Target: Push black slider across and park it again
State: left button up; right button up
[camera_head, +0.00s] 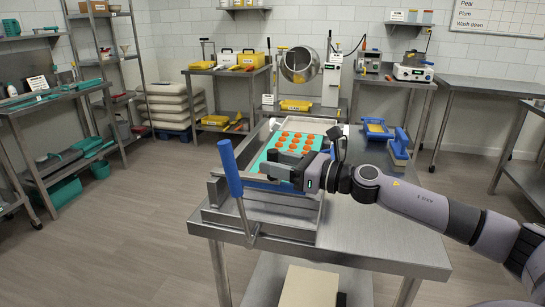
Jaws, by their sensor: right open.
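The depositor (262,222) is a metal frame on the steel table, with a blue-handled lever (231,168) standing at its front left. A teal tray (268,152) with several orange round pieces lies behind it. My right gripper (272,172) reaches in from the right over the depositor, its fingers pointing left near the lever. The jaws are open and seem empty. I cannot make out the black slider for certain; the dark gripper and wrist cover part of the depositor. My left gripper is not in view.
A blue-handled tool (398,147) and a blue-and-yellow tray (376,128) lie at the table's back right. The table's front right (385,235) is clear. A pale box (309,287) sits below. Shelves and side tables line the walls.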

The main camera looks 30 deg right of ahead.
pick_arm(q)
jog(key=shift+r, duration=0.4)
pick_arm(e)
jog(key=shift+w+a, duration=0.4)
jog(key=shift+w, duration=0.2)
jog(key=shift+c, duration=0.3)
grip_shut()
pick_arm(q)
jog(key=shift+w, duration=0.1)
